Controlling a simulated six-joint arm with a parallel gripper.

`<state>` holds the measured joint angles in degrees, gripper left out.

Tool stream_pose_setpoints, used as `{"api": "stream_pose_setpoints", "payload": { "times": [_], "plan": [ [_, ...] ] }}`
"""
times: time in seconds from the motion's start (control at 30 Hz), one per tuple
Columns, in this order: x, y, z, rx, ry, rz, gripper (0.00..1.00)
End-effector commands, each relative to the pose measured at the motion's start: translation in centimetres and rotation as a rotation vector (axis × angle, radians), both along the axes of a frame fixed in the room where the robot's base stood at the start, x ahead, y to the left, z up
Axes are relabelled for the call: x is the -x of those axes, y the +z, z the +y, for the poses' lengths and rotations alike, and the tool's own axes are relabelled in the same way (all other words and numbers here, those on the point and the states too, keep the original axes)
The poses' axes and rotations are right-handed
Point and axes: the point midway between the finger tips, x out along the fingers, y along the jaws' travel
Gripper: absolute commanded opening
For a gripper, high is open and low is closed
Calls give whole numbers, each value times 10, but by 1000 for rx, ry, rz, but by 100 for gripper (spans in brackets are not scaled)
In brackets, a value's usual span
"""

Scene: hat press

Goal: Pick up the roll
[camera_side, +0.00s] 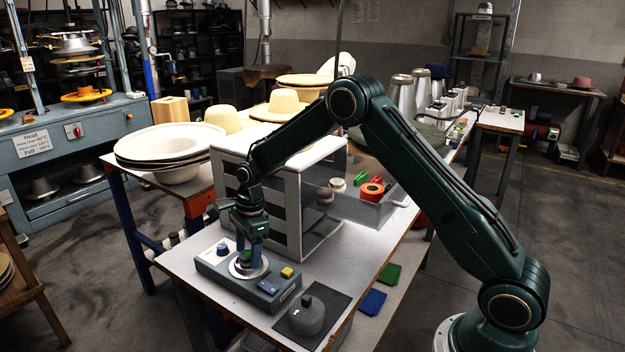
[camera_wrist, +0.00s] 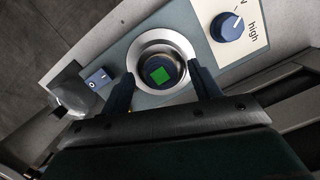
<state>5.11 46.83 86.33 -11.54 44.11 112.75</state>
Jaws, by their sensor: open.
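An orange-red roll (camera_side: 371,190) lies in the clear open drawer (camera_side: 372,213) of the white cabinet, in the side view. It looks like a tape roll; the wrist view does not show it. My gripper (camera_side: 248,264) is well to the left of the drawer, low over a grey-blue control box (camera_side: 213,267). In the wrist view my gripper (camera_wrist: 162,80) is open, with its fingers on either side of a dark round piece with a green square (camera_wrist: 160,75). That piece sits in a silver ring; whether the fingers touch it I cannot tell.
The white cabinet (camera_side: 290,190) stands behind the control box. The drawer also holds a green item (camera_side: 361,179), a pale roll-like piece (camera_side: 338,184) and other items. A grey weight (camera_side: 307,316) sits on a dark mat at the front.

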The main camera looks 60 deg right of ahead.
Motion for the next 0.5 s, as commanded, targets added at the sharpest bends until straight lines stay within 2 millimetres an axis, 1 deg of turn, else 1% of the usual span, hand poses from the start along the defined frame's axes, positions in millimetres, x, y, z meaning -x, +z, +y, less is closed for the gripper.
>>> {"api": "stream_pose_setpoints", "payload": {
  "times": [0.5],
  "plan": [
    [0,-1,0,0,0,-1,62]
  ]
}}
